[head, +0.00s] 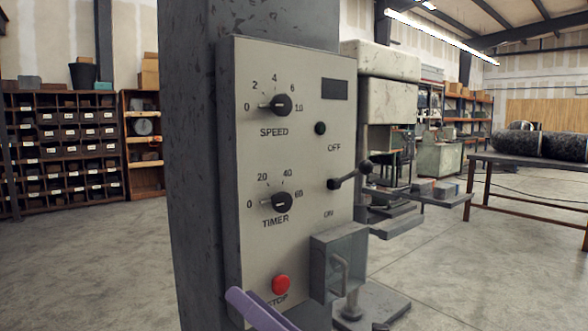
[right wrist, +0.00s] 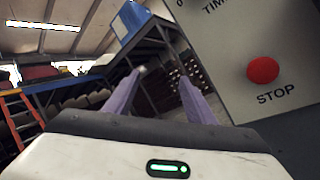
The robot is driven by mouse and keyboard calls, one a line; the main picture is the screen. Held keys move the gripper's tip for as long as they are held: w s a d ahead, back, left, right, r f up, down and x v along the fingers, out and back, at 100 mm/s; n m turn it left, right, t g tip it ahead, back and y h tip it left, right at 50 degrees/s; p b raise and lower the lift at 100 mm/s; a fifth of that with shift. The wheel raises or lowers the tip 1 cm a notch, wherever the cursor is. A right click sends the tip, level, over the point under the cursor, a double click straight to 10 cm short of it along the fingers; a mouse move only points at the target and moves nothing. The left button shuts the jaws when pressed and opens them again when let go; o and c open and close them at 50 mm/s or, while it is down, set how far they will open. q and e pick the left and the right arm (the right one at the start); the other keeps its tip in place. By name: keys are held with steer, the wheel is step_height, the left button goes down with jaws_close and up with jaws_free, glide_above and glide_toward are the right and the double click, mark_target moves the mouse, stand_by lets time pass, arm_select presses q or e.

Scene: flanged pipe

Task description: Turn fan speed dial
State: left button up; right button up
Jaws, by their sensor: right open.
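The fan speed dial (head: 281,104) is a black knob above the label SPEED, with a scale from 0 to 10, on the upper part of a grey control panel (head: 308,150). Its narrow tab sticks out to the left, towards the 0. My right gripper (head: 240,298) shows only as a purple finger at the panel's lower left corner, well below the dial. In the right wrist view its two purple fingers (right wrist: 160,80) are apart with nothing between them. The speed dial is outside that view. My left gripper is not in view.
Below the dial are a timer knob (head: 281,201) and a red STOP button (head: 281,284), which also shows in the right wrist view (right wrist: 263,70). A lever (head: 348,178) and a metal box (head: 339,262) stick out at the right. The panel hangs on a dark column (head: 190,150).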

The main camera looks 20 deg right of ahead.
steer(key=s+a+r+n+g+y+b, duration=0.15)
steer(key=r+n+g, duration=0.45)
steer(key=n, duration=0.8)
steer(key=s+a+r+n+g+y, duration=0.1)
steer(key=a+r+n+g, duration=0.2)
steer(key=r+n, duration=0.85)
steer(key=n+t+h, duration=0.9)
steer(key=n+h, duration=0.2)
steer(key=n, duration=0.4)
glide_toward(284, 103)
steer(key=shift+m, duration=0.25)
steer(key=x, duration=0.6)
steer(key=shift+w+a+r, duration=0.1)
steer(key=shift+w, duration=0.2)
steer(key=shift+w+a, duration=0.1)
steer(key=shift+w, duration=0.25)
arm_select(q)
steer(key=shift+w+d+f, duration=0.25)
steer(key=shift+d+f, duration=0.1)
arm_select(e)
steer(key=shift+w+a, duration=0.1)
steer(key=shift+w, duration=0.15)
